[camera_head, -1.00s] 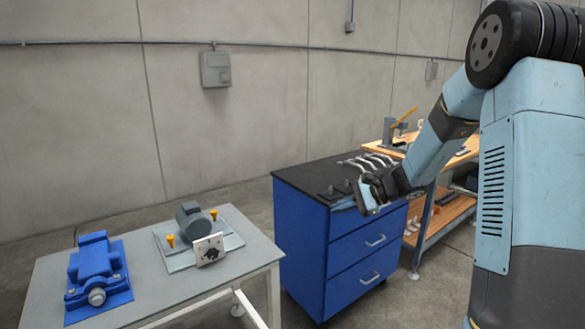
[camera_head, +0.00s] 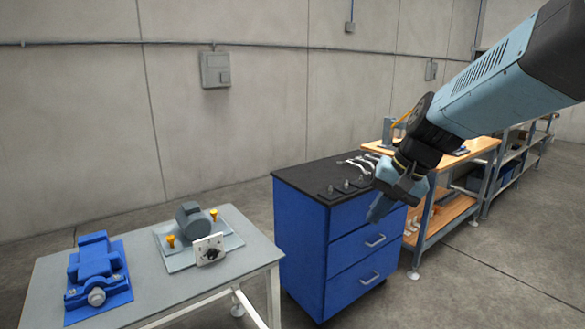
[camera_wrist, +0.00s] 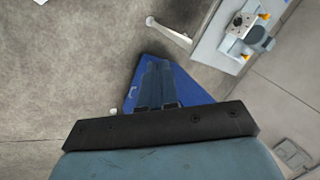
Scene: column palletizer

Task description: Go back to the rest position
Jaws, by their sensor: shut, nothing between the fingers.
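My gripper (camera_head: 380,208) hangs at the end of my arm in the head view, in front of the right side of the blue drawer cabinet (camera_head: 300,235). Its fingers point down and to the left. In the wrist view the two fingers (camera_wrist: 155,70) lie together, with nothing held between them. Part of the blue cabinet (camera_wrist: 190,85) shows behind the fingers there.
A grey table (camera_head: 150,290) at left bears a blue machine unit (camera_head: 97,268) and a grey motor (camera_head: 191,220) on a plate. Several wrenches (camera_head: 358,166) lie on the cabinet top. A wooden workbench (camera_head: 460,155) stands behind my arm. Open floor (camera_head: 490,280) lies at right.

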